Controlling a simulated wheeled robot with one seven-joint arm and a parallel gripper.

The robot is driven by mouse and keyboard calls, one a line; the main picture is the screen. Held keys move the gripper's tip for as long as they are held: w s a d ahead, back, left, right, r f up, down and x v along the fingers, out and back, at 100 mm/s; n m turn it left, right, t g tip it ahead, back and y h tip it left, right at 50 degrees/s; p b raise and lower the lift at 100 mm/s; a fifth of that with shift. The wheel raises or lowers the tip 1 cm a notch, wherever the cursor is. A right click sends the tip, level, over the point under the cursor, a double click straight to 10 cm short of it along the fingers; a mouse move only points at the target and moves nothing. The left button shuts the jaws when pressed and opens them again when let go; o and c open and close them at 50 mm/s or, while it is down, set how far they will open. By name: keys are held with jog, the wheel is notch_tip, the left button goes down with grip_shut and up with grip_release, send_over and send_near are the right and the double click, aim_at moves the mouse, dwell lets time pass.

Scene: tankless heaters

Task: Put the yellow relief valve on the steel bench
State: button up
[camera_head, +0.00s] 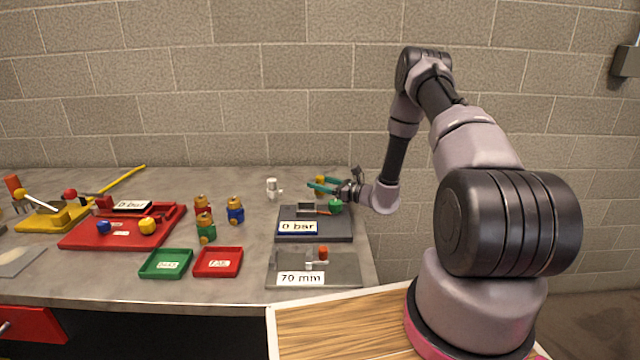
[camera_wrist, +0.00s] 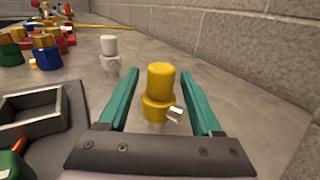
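The yellow relief valve (camera_wrist: 159,85) stands upright on the steel bench (camera_wrist: 225,85) in the wrist view, with a small silver outlet on its side. It sits between the two teal fingers of my gripper (camera_wrist: 150,95), with a gap on each side. In the head view the yellow valve (camera_head: 320,182) is partly hidden behind my gripper (camera_head: 322,186) near the back right of the steel bench (camera_head: 215,185). My gripper is open and holds nothing.
A white valve (camera_head: 272,188) stands left of my gripper. A dark test block (camera_head: 330,232) marked "0 bar" lies in front. Several brass-topped valves (camera_head: 235,210), a green tray (camera_head: 165,264) and a red tray (camera_head: 218,262) are further left. The block wall is close behind.

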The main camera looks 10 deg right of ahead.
jog(key=shift+r, duration=0.1)
jog(key=shift+s+d+r, duration=0.1)
jog(key=shift+d, duration=0.05)
jog(key=v, duration=1.1)
jog(key=shift+s+d, duration=0.2)
jog(key=s+a+r+n+g, duration=0.3)
jog(key=s+r+n+g, duration=0.1)
jog(key=r, duration=0.3)
jog(key=s+a+r+n+g, duration=0.3)
jog(key=s+a+r+n, duration=0.15)
jog(key=r, duration=0.35)
jog(key=s+a+r+n+g, duration=0.3)
jog(key=r+n+g, duration=0.15)
jog(key=r, duration=0.25)
jog(key=s+d+r+n+t+h, duration=0.3)
jog(key=s+r+n+h, duration=0.1)
jog(key=s+r, duration=0.4)
jog(key=s+d+r+n+t+h, duration=0.3)
jog(key=s+r+n+h, duration=0.2)
jog(key=s, duration=0.6)
notch_tip(320, 180, up, 3)
jog(key=shift+s+d+r+h, duration=0.2)
jog(key=shift+s+h, duration=0.15)
jog(key=shift+h, duration=0.75)
